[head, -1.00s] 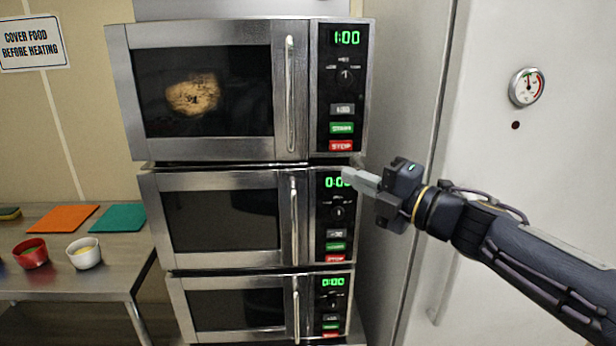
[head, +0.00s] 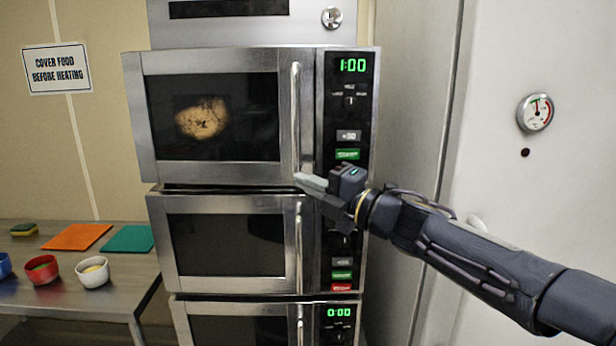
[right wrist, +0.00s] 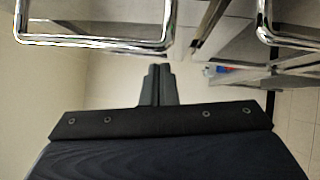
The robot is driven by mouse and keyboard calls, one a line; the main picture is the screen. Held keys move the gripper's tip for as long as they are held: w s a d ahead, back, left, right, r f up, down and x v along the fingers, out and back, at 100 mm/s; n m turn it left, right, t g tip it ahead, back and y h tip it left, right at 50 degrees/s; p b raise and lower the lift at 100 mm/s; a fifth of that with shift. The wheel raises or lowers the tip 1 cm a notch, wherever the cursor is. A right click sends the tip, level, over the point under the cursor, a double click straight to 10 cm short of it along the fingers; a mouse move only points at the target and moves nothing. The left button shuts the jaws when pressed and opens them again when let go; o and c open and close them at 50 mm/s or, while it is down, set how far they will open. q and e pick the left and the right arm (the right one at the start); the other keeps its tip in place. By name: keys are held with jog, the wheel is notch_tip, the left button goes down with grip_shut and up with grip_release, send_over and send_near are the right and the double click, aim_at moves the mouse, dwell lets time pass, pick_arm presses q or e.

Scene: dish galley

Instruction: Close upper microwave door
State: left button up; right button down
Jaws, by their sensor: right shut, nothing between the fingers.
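The upper microwave (head: 218,170) has a steel-framed door with a dark window, and a round brown food item (head: 202,118) shows behind it. Its door looks flush or nearly flush with the control panel; I cannot tell if a small gap remains. The vertical chrome handle (head: 296,105) is at the door's right side. My right gripper (head: 308,181) is shut and empty, by the handle's lower end; contact is unclear. In the right wrist view its closed fingers (right wrist: 158,84) point toward chrome handles (right wrist: 95,42). My left gripper is not in view.
A middle microwave (head: 225,290) and a lower microwave (head: 235,330) stand below. A steel counter (head: 70,285) at left holds bowls and orange and teal mats. A tall pale cabinet (head: 530,70) with a gauge (head: 535,112) stands at right.

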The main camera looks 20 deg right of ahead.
jog(key=shift+w+r, duration=0.1)
jog(key=shift+w, duration=0.35)
jog(key=shift+d, duration=0.1)
jog(key=w+d, duration=0.1)
jog(key=w+d+p, duration=0.1)
jog(key=w, duration=0.1)
jog(key=shift+a, duration=0.1)
